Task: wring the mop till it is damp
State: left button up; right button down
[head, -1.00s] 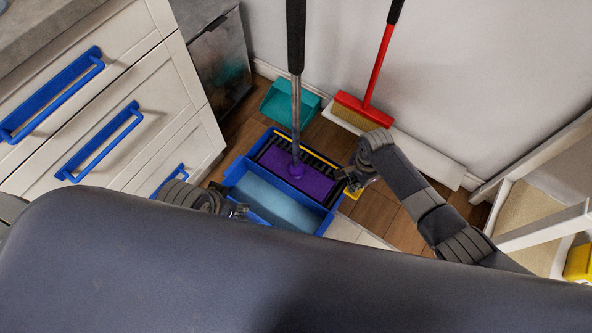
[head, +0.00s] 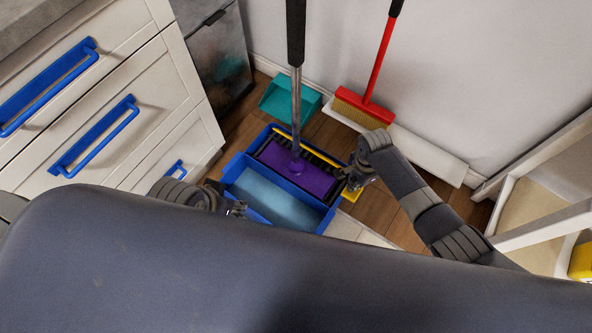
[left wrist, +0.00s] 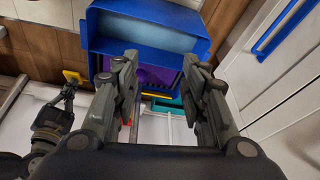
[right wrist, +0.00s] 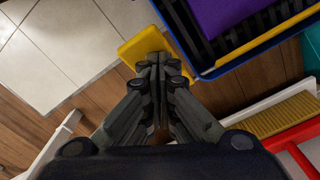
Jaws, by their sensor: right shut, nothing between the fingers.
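The mop has a black grip (head: 295,30), a steel shaft (head: 296,105) and a purple head (head: 298,178). It stands nearly upright with its head on the dark slatted wringer of the blue bucket (head: 232,172). Light blue water (head: 275,198) fills the near compartment. A yellow pedal (right wrist: 140,45) juts from the bucket's side. My right gripper (right wrist: 158,60) is shut and empty, its tips at the pedal's edge; contact is unclear. My left gripper (left wrist: 160,75) is open and empty near the bucket's water end, and is partly hidden by my body in the head view.
White drawers with blue handles (head: 95,135) stand at the left. A teal dustpan (head: 290,100) and a red broom (head: 362,108) are behind the bucket by the wall. A white-framed stair structure (head: 540,220) is at the right. Some wooden floor is clear right of the bucket.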

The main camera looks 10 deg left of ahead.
aim_at(352, 193)
jog(key=shift+s+f, duration=0.2)
jog(key=shift+f, duration=0.2)
jog(key=shift+s+a+f+b, duration=0.1)
jog(key=shift+s+f+b, duration=0.15)
jog(key=shift+f, duration=0.3)
jog(key=shift+s+a+f+b, duration=0.15)
jog(key=shift+f+b, duration=0.2)
jog(key=shift+f, duration=0.2)
jog(key=shift+s+f+b, duration=0.25)
jog(key=shift+f+b, duration=0.05)
jog(key=shift+f, duration=0.25)
pick_arm(q)
jog(key=w+d+r+t+h+b, duration=0.1)
jog(key=w+d+r+t, duration=0.1)
jog(key=w, duration=0.5)
jog(key=w+d+r+t+h+b, duration=0.1)
jog(key=w+d+r+t, duration=0.2)
jog(key=w+r+t, duration=0.2)
jog(key=shift+w+t, duration=0.8)
jog(key=shift+w, duration=0.4)
pick_arm(e)
jog(key=f, duration=0.1)
jog(key=s+f, duration=0.1)
jog(key=f, duration=0.2)
jog(key=shift+s+a+f, duration=0.1)
jog(key=shift+s+a, duration=0.15)
jog(key=shift+s, duration=0.15)
pick_arm(q)
jog(key=shift+a+r, duration=0.1)
